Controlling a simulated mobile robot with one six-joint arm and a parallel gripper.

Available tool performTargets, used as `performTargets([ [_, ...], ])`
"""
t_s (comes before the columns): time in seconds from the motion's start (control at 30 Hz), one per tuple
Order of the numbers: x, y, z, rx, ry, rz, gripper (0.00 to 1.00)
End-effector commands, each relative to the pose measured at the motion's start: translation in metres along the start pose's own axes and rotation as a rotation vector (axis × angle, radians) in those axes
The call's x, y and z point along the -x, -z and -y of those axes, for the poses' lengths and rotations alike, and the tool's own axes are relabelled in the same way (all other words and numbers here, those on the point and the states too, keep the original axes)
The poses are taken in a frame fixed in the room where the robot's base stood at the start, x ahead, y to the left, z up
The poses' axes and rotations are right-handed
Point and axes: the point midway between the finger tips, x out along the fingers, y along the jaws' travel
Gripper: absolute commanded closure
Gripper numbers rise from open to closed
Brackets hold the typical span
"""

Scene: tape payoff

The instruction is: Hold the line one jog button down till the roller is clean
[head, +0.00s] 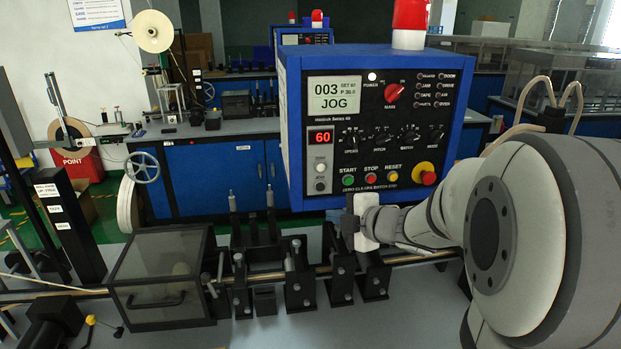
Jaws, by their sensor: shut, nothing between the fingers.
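The blue control box (374,130) faces me, and its screen (334,95) reads 003 JOG. Below the screen are a red 60 display (320,137), a pale round button (320,167) and a dark round button (320,185). Their labels are too small to read, so I cannot tell which is the jog button. My gripper (349,222) is shut and empty, just below the panel's lower edge in the picture. It overlaps no button.
START (348,180), STOP (371,179) and RESET (393,178) buttons sit beside a red emergency stop (424,173). A dark clear-sided guard box (160,277) stands at left. A thin rod runs through the stands. My arm fills the right side.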

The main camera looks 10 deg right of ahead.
Motion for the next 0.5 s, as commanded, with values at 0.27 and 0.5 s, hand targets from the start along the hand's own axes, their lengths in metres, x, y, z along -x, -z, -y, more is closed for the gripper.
performTargets([
  [0.27,-0.0003,0.0034,0.0007,0.016,0.004,-0.026,1.0],
  [0.5,-0.004,0.0017,-0.0013,0.015,0.004,-0.026,1.0],
])
